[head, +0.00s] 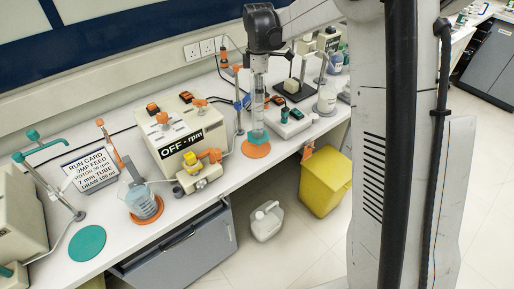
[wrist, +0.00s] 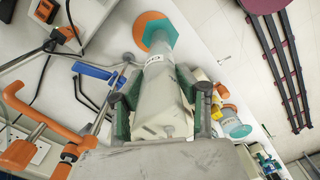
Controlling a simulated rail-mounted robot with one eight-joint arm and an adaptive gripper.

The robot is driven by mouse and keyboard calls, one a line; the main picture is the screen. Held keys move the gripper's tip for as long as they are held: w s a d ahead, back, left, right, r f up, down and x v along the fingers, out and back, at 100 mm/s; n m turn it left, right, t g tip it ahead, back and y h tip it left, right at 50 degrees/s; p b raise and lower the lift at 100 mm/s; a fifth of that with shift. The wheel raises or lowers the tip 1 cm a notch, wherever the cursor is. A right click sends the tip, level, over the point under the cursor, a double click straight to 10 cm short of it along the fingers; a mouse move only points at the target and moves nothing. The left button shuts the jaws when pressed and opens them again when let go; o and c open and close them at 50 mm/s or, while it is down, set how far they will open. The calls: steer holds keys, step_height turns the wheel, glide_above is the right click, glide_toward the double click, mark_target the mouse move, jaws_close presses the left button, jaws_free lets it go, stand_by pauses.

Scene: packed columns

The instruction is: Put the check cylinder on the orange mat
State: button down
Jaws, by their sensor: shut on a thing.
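The check cylinder (head: 257,112) is a tall clear cylinder with a teal foot. It stands about upright below my gripper (head: 259,66) at the bench's front edge. The orange mat (head: 256,151) is a flat disc under its foot, showing mostly in front of it. In the wrist view my gripper (wrist: 160,96) has its green-padded fingers shut on the sides of the check cylinder (wrist: 163,72), which bears a small label. There the teal foot overlaps the orange mat (wrist: 146,20), part of which is hidden. I cannot tell whether the foot touches the mat.
A pump box (head: 180,128) reading "OFF - rpm" stands left of the cylinder. A small device (head: 290,121) is close on its right. Farther left are a beaker of blue liquid (head: 142,203) on an orange base and a bare teal mat (head: 87,243). A yellow bin (head: 325,183) stands below.

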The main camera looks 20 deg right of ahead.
mark_target(256, 107)
steer(key=shift+w+a+f+n+p, duration=0.15)
steer(key=shift+w+f+n, duration=0.25)
steer(key=shift+f, duration=0.9)
steer(key=shift+w+d+f+n+p, duration=0.1)
steer(key=shift+w+f+n, duration=0.3)
steer(key=shift+f, duration=0.95)
steer(key=shift+w+a+f+n+p, duration=0.15)
steer(key=shift+w+f+n, duration=0.2)
steer(key=shift+f, duration=0.95)
steer(key=shift+f, duration=0.2)
steer(key=c, duration=1.2)
jaws_free()
steer(key=shift+r, duration=0.15)
